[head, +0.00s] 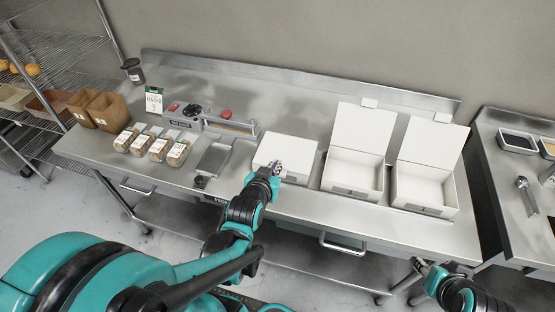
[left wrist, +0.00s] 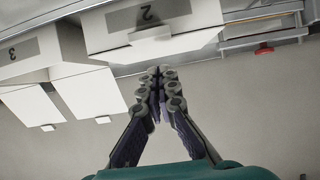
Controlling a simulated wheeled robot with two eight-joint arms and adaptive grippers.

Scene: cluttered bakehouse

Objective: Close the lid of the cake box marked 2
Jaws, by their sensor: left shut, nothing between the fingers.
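The cake box marked 2 (left wrist: 150,22) is the leftmost of the white boxes in the head view (head: 300,150). Its lid lies down flat over the top, and its front tab (left wrist: 150,34) shows in the left wrist view. I cannot tell if the tab is tucked in. My left gripper (head: 278,166) is shut and empty, over the front part of this lid in the head view. Its fingers (left wrist: 160,75) meet just off the box in the left wrist view; contact is unclear. My right gripper (head: 421,266) is low in front of the table, its fingers too small to judge.
Two white boxes with raised lids stand to the right, a middle one (head: 352,172) and a right one (head: 422,188). A tray (head: 213,160), scale (head: 186,115), packed clear boxes (head: 160,148) and brown bags (head: 107,111) are left. Another counter (head: 510,205) stands right.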

